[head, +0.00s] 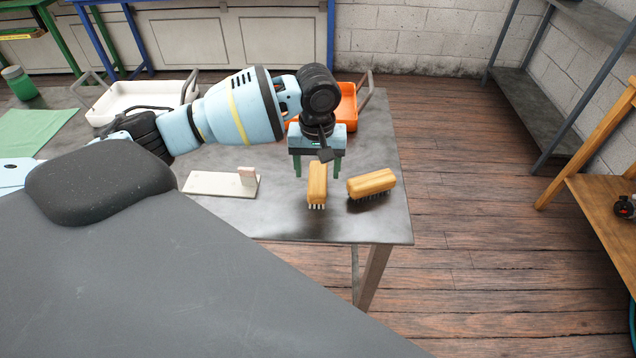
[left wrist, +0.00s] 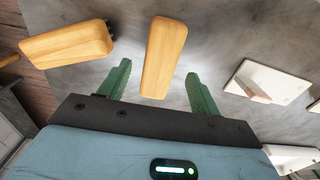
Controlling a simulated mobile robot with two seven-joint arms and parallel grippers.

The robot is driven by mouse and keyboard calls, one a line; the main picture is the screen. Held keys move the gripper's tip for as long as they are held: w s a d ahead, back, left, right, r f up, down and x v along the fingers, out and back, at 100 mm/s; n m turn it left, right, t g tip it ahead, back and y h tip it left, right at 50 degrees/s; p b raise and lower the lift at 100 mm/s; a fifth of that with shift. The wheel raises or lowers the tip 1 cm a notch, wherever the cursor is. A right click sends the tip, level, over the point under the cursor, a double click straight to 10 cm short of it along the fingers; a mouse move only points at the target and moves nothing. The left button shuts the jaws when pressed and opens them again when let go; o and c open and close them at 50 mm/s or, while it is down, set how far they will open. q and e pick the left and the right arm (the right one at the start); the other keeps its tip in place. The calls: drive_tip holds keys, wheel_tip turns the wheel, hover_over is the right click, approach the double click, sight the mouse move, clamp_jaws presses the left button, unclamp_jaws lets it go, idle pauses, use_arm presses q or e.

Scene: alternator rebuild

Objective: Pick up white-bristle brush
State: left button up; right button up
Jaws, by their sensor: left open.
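The white-bristle brush (head: 318,186) has a yellow wooden back and pale bristles, and lies on the grey metal table near its front right corner. A second yellow brush (head: 371,184) with dark bristles lies just to its right. My left gripper (head: 318,172) is open, pointing down above the white-bristle brush, with green fingers on either side of its far end. In the left wrist view, the white-bristle brush (left wrist: 164,58) lies ahead between the open fingers (left wrist: 160,82), and the other brush (left wrist: 68,46) is to the left. My right gripper is not in view.
A white board with a small upright block (head: 218,184) lies left of the brushes. An orange tray (head: 346,108) and a white tray (head: 130,98) stand farther back on the table (head: 280,222). A green cloth (head: 32,130) and a green jar (head: 18,82) are at far left.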

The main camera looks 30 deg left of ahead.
sight(318, 177)
use_arm(q)
drive_tip(key=shift+f, duration=1.55)
drive_tip(key=shift+c, duration=0.2)
drive_tip(key=c, duration=1.1)
drive_tip(key=shift+r, duration=0.15)
